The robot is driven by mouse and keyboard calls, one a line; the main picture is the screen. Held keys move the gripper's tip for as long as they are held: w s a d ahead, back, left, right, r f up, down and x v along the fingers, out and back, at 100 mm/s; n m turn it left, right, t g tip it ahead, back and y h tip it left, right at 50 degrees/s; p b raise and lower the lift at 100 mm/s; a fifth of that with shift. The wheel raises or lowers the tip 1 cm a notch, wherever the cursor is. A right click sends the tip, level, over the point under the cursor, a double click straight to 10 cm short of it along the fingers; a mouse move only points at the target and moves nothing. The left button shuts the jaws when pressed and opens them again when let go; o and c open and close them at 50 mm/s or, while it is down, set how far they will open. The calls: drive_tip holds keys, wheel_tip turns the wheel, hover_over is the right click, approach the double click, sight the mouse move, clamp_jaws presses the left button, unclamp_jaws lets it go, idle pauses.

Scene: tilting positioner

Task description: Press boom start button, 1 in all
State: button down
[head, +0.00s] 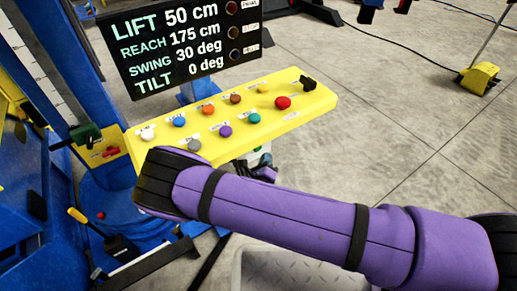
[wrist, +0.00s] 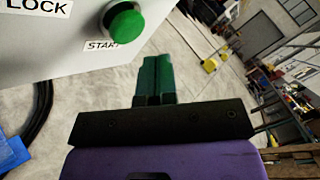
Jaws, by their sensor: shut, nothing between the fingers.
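A round green button (wrist: 126,21) with a START label stands out from a pale box (wrist: 60,50) in the wrist view. A LOCK label sits at the box's upper left. My gripper (wrist: 157,62) shows as two green fingers side by side, shut and empty. In that view the fingertips lie below and right of the button, with a visible gap. In the head view my purple arm crosses the lower part, and the dark hand (head: 264,172) is partly hidden behind it below the yellow panel. The green button cannot be made out clearly there.
A yellow panel (head: 305,117) carries several coloured buttons and a red one. A black display (head: 180,45) above it reads lift, reach, swing and tilt. Blue machinery (head: 60,220) stands at the left. The floor at the right is mostly clear, with a yellow pedal (head: 478,78).

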drive_tip(key=s+d, duration=0.2)
drive_tip(key=s, duration=0.1)
drive_tip(key=shift+s+d, duration=0.1)
idle(0.9)
